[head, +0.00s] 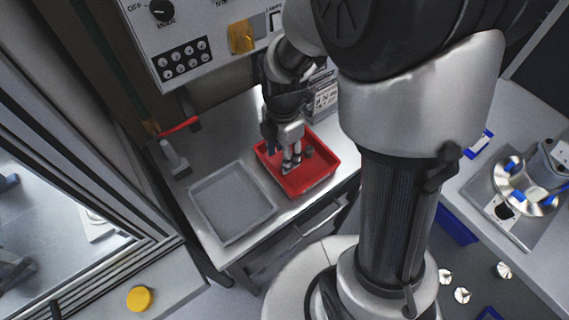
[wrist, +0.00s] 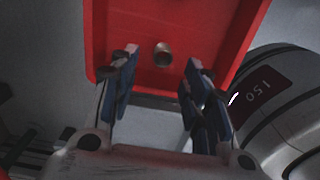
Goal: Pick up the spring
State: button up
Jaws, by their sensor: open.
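A small dark, round-ended piece, which looks like the spring (head: 309,152), stands in the red tray (head: 318,184). In the wrist view the spring (wrist: 163,54) lies inside the red tray (wrist: 215,25), close to the tray wall. My gripper (head: 291,163) is over the tray, to the left of the spring in the head view. In the wrist view my gripper (wrist: 160,72) is open, and its two blue-sided fingers are on either side of the spring without touching it. The spring's coils are too small to make out.
An empty grey tray (head: 233,203) sits beside the red tray on the metal bench (head: 200,162). A red-handled lever (head: 180,126) is at the back left. A control panel (head: 185,48) rises behind the bench. Several small parts lie on the right-hand table.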

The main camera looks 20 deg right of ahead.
jog(key=f+b, duration=0.1)
jog(key=f, duration=0.2)
jog(key=f+b, duration=0.1)
jog(key=f, duration=0.1)
jog(key=shift+d+f+b, duration=0.15)
jog(key=shift+d+b, duration=0.15)
jog(key=shift+b, duration=0.05)
jog(key=c, duration=1)
